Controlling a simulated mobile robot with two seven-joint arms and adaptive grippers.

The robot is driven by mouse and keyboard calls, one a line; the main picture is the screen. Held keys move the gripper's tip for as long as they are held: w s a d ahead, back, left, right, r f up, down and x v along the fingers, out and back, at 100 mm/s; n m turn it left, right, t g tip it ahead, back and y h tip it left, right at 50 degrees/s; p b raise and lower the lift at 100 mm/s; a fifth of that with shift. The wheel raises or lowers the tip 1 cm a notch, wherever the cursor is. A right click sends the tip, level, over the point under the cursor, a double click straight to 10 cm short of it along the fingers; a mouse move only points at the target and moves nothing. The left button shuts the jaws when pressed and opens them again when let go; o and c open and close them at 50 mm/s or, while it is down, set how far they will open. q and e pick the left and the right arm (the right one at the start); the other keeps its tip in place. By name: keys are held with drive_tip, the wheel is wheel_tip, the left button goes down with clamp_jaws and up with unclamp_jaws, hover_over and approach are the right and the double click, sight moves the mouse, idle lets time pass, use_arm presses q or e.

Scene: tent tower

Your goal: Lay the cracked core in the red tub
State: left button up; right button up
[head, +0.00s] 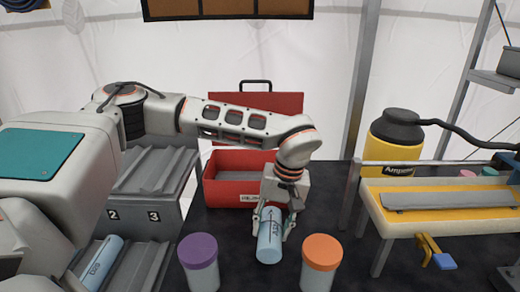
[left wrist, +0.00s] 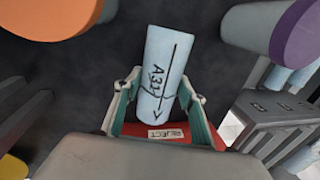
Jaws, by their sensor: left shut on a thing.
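A light blue core (head: 269,242) with a black arrow and lettering is between the fingers of my left gripper (head: 273,224), which is shut on it. In the left wrist view, the core (left wrist: 165,65) shows its arrow line and a thin dark line that looks like a crack across its lower part. I cannot tell whether the core touches the table. The red tub (head: 233,194), lid raised at the back, stands behind my left gripper. Its REJECT label also shows at the tub (left wrist: 135,129) in the left wrist view. My right gripper is not in view.
A purple-lidded jar (head: 199,262) and an orange-lidded jar (head: 321,262) flank the core at the front. A grey numbered rack (head: 150,215) on the left holds another blue core (head: 98,262). A yellow canister (head: 395,142) and a yellow-lined tray (head: 440,222) stand right.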

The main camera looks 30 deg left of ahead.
use_arm(q)
drive_tip(key=w+a+r+n+h+p, duration=0.15)
drive_tip(key=w+r+n, duration=0.35)
drive_tip(key=n, duration=0.8)
drive_tip(key=w+a+r+n+h+p, duration=0.1)
drive_tip(key=w+a+r+n+h, duration=0.15)
drive_tip(key=w+n, duration=0.8)
drive_tip(key=w+a+n+t+y, duration=0.2)
drive_tip(key=a+n, duration=0.4)
drive_tip(key=n, duration=0.9)
drive_tip(key=w+a+n+t+y+p, duration=0.1)
drive_tip(key=a+n, duration=0.5)
drive_tip(key=n, duration=1)
drive_tip(key=shift+w+a+t+y, duration=0.4)
drive_tip(key=shift+w+t+y, duration=0.35)
drive_tip(key=shift+t, duration=0.25)
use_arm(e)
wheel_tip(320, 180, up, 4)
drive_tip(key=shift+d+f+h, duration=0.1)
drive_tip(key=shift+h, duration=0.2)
use_arm(q)
drive_tip(key=shift+s, duration=0.1)
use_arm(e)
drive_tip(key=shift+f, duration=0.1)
